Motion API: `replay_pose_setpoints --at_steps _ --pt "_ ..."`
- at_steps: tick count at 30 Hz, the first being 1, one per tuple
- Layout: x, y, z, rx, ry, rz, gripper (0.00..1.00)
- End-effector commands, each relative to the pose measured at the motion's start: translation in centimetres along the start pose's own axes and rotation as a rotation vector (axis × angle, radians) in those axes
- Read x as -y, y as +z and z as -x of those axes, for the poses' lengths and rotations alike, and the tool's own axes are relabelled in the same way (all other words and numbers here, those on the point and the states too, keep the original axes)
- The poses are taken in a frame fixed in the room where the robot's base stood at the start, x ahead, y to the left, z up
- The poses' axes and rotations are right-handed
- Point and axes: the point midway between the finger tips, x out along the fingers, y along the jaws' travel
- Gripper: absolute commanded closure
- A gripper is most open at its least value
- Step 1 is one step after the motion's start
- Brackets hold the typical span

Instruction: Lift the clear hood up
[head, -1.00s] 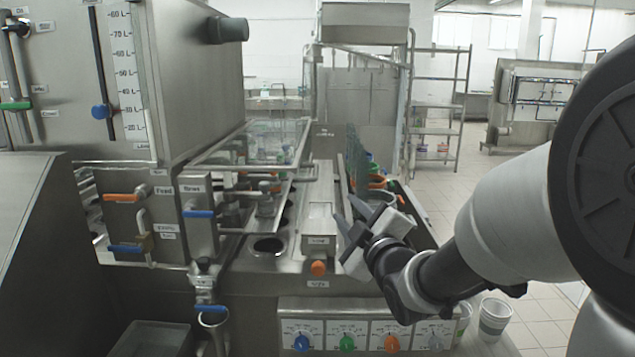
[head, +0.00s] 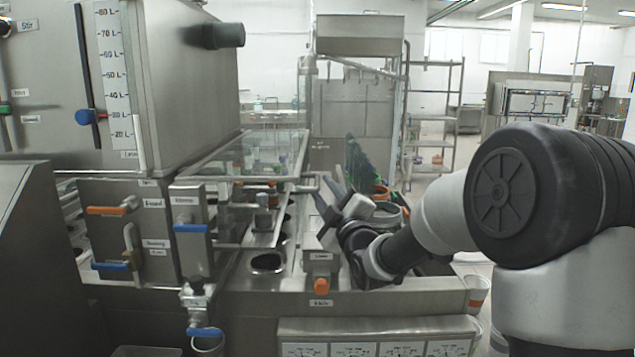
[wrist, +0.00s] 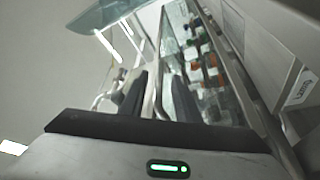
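The clear hood (head: 255,150) is a see-through panel in a metal frame, lying low over the machine's cup lane in the head view. A metal bar handle (head: 308,186) sticks out at its right side. My gripper (head: 319,190) is just right of this handle, fingers apart and pointing up and left. In the wrist view my gripper (wrist: 158,98) shows two dark fingers with a gap, and a thin metal bar runs between or behind them. I cannot tell whether the fingers touch the handle. Part of the clear hood (wrist: 180,60) shows beyond the fingers.
The large steel tank (head: 185,85) stands at left behind valves with orange and blue handles. A round cup hole (head: 267,262) is in the deck below the hood. Stacked green items (head: 360,165) stand behind my gripper. White cups (head: 478,290) are at the lower right.

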Motion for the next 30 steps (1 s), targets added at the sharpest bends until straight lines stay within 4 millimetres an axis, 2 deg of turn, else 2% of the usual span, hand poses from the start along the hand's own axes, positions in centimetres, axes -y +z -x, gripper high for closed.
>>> replay_pose_setpoints --at_steps 3,9,20,21,26,30 --pt "0.1 0.0 -2.3 -0.001 0.000 -0.002 0.71" --pt "0.1 0.0 -4.7 0.000 -0.001 -0.002 0.71" --pt "0.0 0.0 -5.3 0.000 0.000 0.000 0.71" --pt "0.0 0.0 -5.3 0.000 0.000 0.000 0.72" --pt "0.0 0.0 -5.3 0.000 0.000 0.000 0.99" --pt "0.0 0.0 -5.3 0.000 -0.001 0.000 1.00"
